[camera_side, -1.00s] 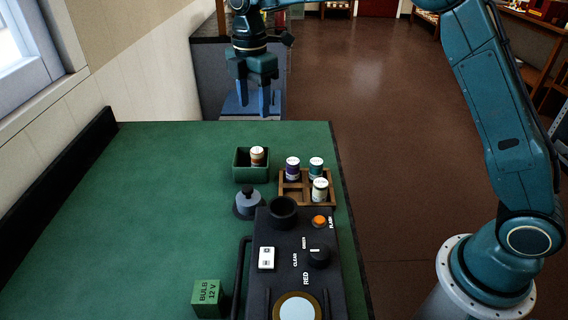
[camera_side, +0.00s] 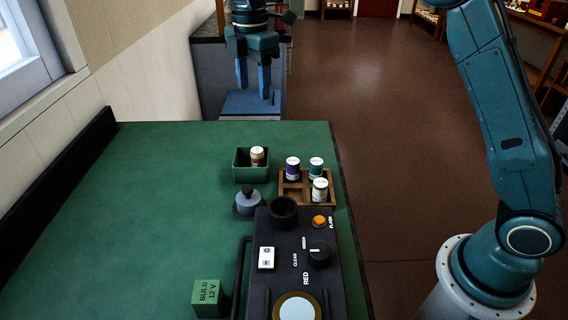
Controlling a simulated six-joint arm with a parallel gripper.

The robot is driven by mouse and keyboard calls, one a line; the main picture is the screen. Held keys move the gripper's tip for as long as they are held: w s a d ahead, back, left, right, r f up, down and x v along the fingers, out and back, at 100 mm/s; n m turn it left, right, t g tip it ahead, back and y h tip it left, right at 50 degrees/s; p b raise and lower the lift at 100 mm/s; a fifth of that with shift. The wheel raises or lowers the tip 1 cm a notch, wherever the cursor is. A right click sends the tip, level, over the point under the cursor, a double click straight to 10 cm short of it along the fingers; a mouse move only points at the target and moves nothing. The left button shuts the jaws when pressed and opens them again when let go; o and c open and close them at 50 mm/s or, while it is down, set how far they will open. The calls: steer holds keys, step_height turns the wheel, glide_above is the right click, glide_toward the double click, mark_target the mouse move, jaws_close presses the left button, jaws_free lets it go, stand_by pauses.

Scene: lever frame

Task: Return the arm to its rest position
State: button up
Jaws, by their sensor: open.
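My gripper (camera_side: 253,92) hangs with its fingers pointing down at the top of the view, beyond the far edge of the green table. Its two blue fingers are apart with nothing between them. It touches nothing that I can see. The upper part of the wrist is cut off by the top of the picture, and my arm rises from its base at the right.
The green table (camera_side: 150,190) holds a black lever frame (camera_side: 318,275), a wooden rack (camera_side: 293,198) with several labelled cylinders, a green bin (camera_side: 241,175) holding one cylinder, a grey knobbed piece (camera_side: 248,205) and a green bulb box (camera_side: 207,298). The table's left side is clear.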

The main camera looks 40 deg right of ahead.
steer(key=s+d+r+m+t, duration=0.1)
steer(key=s+d+r+m, duration=0.15)
steer(key=s, duration=0.35)
steer(key=s+d+r+m+t, duration=0.1)
steer(key=s+d+r+m, duration=0.1)
steer(key=s+m, duration=0.3)
steer(key=s+d+r+m+t, duration=0.1)
steer(key=s+d+r+m, duration=0.15)
steer(key=s, duration=0.45)
steer(key=s+d+f+m+t, duration=0.1)
steer(key=s+f+m, duration=0.2)
steer(key=s, duration=0.5)
steer(key=s+d+f+m+t, duration=0.1)
steer(key=s+f+m, duration=0.2)
steer(key=s, duration=0.5)
steer(key=shift+s+f+m+t, duration=0.2)
steer(key=shift+s+m+t, duration=0.1)
steer(key=shift+m, duration=0.6)
